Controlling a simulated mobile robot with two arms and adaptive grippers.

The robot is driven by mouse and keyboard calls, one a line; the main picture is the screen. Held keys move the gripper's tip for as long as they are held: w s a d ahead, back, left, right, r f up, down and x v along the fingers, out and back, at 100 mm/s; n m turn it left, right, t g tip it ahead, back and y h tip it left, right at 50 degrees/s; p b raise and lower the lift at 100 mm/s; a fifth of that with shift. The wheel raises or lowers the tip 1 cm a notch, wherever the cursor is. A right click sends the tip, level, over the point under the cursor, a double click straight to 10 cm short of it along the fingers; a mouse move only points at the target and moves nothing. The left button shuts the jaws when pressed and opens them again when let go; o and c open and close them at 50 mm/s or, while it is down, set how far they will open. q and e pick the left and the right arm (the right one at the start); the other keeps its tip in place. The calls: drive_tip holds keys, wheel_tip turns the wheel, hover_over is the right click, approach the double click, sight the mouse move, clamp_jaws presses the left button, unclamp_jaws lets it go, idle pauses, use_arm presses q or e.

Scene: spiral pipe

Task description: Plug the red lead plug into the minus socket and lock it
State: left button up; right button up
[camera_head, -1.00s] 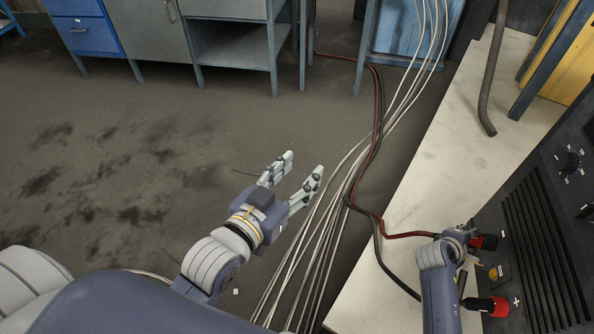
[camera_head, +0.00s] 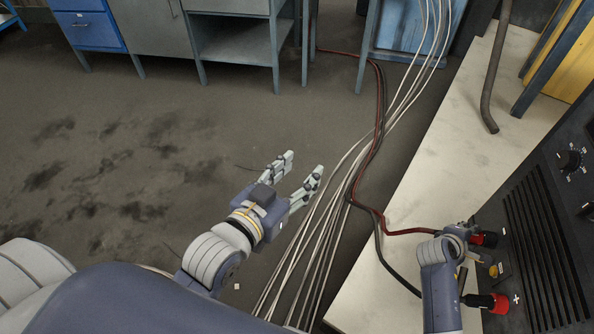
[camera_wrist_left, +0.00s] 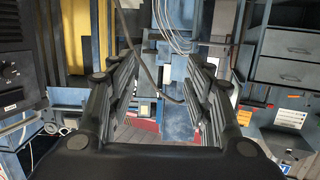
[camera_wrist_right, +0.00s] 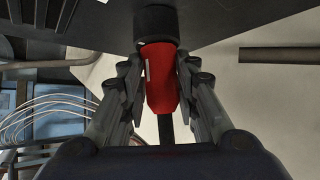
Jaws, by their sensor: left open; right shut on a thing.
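The red plug (camera_wrist_right: 160,75) is between the fingers of my right gripper (camera_wrist_right: 158,82), which is shut on it. Its front end meets the black socket (camera_wrist_right: 156,25) on the panel, in line with it. I cannot tell whether it is locked. In the head view the red plug (camera_head: 477,239) is at the upper socket, partly hidden by my right gripper (camera_head: 468,236); the red lead (camera_head: 410,232) runs back from there. Below, a black plug (camera_head: 478,300) sits at the red socket (camera_head: 500,304) beside a plus mark. My left gripper (camera_head: 305,164) is open and empty above the floor.
The dark device panel (camera_head: 545,240) has knobs and vent slots and stands on a pale surface (camera_head: 420,180). Cabinets (camera_head: 235,60) stand at the back. The left floor is open.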

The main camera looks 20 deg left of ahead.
use_arm(q)
drive_tip(key=shift+s+a+f+g+y+p, duration=0.1)
drive_tip(key=shift+s+f+g+y, duration=0.15)
drive_tip(key=shift+f, duration=0.25)
drive_tip(key=shift+s+a+f+g+p, duration=0.1)
drive_tip(key=shift+s+a+f+g, duration=0.05)
drive_tip(key=shift+f+g, duration=0.25)
drive_tip(key=shift+s+a+f+g+y+p, duration=0.15)
drive_tip(key=shift+s+f+g, duration=0.1)
drive_tip(key=shift+f, duration=0.3)
idle(2.1)
drive_tip(key=shift+s+a+f+g+y+p, duration=0.2)
drive_tip(key=shift+s+f+g, duration=0.25)
drive_tip(key=shift+f, duration=0.3)
drive_tip(key=shift+s+a+f+g+y+p, duration=0.15)
drive_tip(key=shift+s+a+f+g, duration=0.15)
drive_tip(key=shift+s+f, duration=0.35)
idle(3.0)
